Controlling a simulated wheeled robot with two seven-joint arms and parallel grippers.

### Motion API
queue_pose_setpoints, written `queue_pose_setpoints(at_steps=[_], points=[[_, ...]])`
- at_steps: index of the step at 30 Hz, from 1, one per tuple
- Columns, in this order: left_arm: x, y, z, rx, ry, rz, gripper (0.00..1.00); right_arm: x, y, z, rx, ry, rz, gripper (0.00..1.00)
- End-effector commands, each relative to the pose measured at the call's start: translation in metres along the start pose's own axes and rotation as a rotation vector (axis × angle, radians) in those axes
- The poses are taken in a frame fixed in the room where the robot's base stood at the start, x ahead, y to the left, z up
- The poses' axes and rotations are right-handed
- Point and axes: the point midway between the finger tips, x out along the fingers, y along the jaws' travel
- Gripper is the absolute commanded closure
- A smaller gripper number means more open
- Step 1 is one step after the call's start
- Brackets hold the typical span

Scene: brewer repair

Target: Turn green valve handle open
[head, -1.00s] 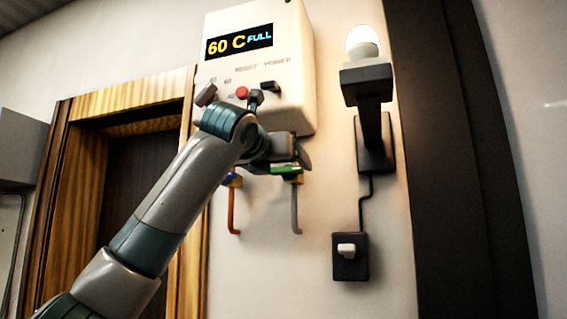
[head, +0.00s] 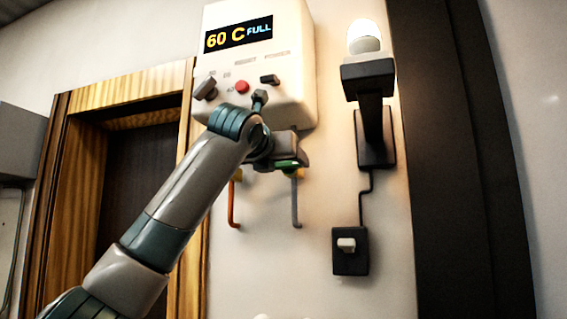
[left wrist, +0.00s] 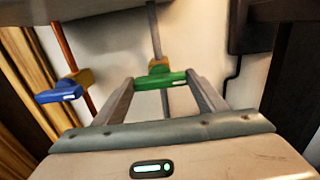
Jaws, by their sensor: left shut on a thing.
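The green valve handle (left wrist: 161,80) sits on a brass-coloured valve on a grey pipe in the left wrist view. It lies across the pipe. My left gripper (left wrist: 161,78) has one finger at each end of the handle and is shut on it. In the head view, the left gripper (head: 292,155) is just under the white brewer box (head: 292,100), and a green strip of the handle (head: 290,164) shows below it. My right gripper is not in view.
A blue handle (left wrist: 60,93) is on the orange pipe (head: 233,210), left of the green one. The brewer has knobs and a red button (head: 242,87) above my wrist. A lamp (head: 367,80) and a wall switch (head: 350,250) are to the right.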

Motion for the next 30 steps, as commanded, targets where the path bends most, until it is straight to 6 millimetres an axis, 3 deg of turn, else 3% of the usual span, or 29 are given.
queue_pose_setpoints(at_steps=[14, 30], points=[[0.001, 0.001, 0.001, -0.19, 0.002, 0.001, 0.57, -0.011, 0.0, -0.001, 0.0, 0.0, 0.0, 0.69], [0.001, 0.001, 0.0, -0.682, 0.002, -0.001, 0.57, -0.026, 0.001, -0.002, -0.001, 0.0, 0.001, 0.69]])
